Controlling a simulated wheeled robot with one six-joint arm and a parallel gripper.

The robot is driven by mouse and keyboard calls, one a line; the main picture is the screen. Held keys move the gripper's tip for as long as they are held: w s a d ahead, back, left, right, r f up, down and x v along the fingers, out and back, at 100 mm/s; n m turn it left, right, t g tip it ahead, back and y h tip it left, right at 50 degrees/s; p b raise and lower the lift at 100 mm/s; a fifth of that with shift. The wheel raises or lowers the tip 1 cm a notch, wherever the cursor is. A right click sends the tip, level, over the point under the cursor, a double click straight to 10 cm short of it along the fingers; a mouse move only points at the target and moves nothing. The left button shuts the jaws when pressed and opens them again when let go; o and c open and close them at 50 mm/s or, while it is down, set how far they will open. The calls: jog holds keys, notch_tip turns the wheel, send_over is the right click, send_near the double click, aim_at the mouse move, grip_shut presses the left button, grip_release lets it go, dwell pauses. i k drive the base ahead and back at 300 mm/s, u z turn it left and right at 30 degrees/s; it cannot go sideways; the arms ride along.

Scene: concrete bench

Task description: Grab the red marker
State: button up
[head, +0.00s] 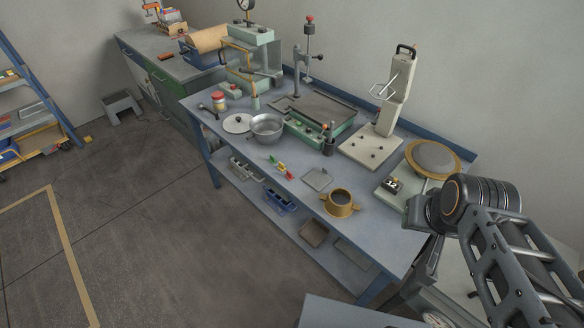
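Several small coloured pieces lie in a short row near the front edge of the bench, left of its middle. One is red (274,160), with yellow and green ones beside it. They are too small to tell whether the red one is the marker. A dark cup (329,148) stands behind them, with small coloured tips showing near its top; I cannot tell what these are. My arm comes in at the right, over the bench's right end, well apart from the coloured pieces. My gripper's fingers do not show.
The blue-grey bench (292,190) holds a metal pot (267,128), a brass-coloured pot (340,202), a flat square plate (317,179) and a tall lever press (394,95). A round-topped device (433,158) stands near my arm. The floor at left is open.

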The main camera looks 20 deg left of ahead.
aim_at(290, 176)
jog(key=u, duration=0.35)
jog(key=k, duration=0.5)
jog(key=u, duration=1.55)
jog(key=i, duration=1.3)
jog(key=u, duration=0.15)
